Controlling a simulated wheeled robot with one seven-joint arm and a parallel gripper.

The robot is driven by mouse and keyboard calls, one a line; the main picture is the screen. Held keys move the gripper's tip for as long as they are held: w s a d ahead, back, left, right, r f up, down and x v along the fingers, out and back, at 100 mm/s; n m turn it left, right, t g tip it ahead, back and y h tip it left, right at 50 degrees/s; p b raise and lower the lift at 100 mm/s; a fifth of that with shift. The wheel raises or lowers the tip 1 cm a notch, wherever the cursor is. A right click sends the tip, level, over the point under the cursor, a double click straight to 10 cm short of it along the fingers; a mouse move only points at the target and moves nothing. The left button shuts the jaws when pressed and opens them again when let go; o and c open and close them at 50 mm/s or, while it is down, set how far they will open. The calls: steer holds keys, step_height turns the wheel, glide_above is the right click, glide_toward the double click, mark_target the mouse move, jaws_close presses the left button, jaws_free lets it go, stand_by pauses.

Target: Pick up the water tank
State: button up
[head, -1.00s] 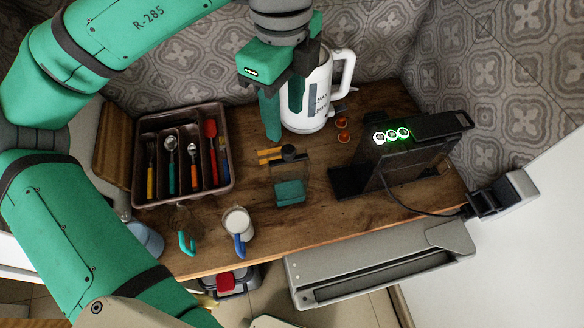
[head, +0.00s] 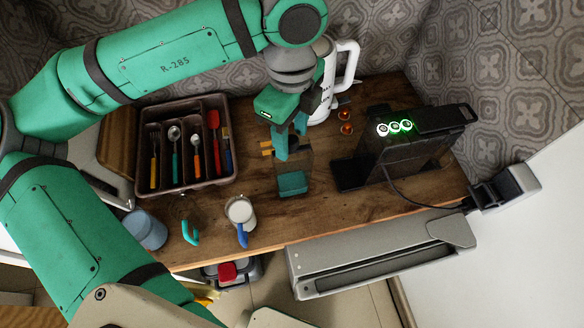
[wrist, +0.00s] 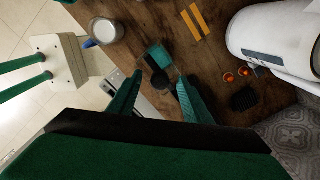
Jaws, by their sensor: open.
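The water tank (head: 292,183) is a small clear container with teal at its bottom, standing upright on the wooden counter left of the black coffee machine (head: 405,145). My gripper (head: 290,143) is open above the tank's top and hides part of it in the head view. In the wrist view the tank (wrist: 158,55) shows just beyond and between my two green fingertips (wrist: 160,77). Its dark round cap lies in the gap between them. I cannot tell whether a finger touches it.
A white kettle (head: 325,100) stands behind my gripper. A cutlery tray (head: 230,172) is at the left. A white mug (head: 240,211) and a clear cup with a teal handle (head: 190,233) are near the front edge.

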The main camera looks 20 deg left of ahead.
jaws_close()
steer(key=shift+r, duration=0.15)
